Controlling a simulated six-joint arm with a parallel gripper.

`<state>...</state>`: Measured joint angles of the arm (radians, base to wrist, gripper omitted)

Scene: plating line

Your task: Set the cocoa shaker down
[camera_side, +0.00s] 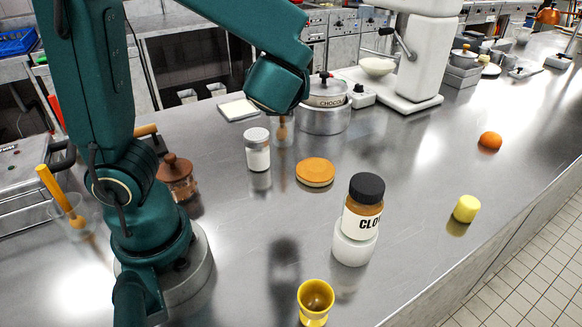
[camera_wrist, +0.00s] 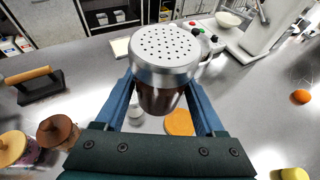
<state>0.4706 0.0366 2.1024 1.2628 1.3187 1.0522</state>
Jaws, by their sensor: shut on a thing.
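The cocoa shaker (camera_wrist: 166,55) shows large in the wrist view, with a round perforated metal top and a dark brown body. My gripper (camera_wrist: 163,98) is shut on its body, with one blue finger on each side. The shaker looks upright and seems held above the steel counter (camera_wrist: 238,130); its base is hidden. In the side view, my dark green wrist stands over the back of the counter and hides the fingers and the shaker.
In the side view, a white jar (camera_side: 257,155), an orange disc (camera_side: 315,172) and a chocolate pot (camera_side: 325,95) stand near my wrist. A black-lidded jar (camera_side: 364,205) sits on a white base; a yellow cup (camera_side: 315,300) is in front. The counter's right-hand middle is fairly clear.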

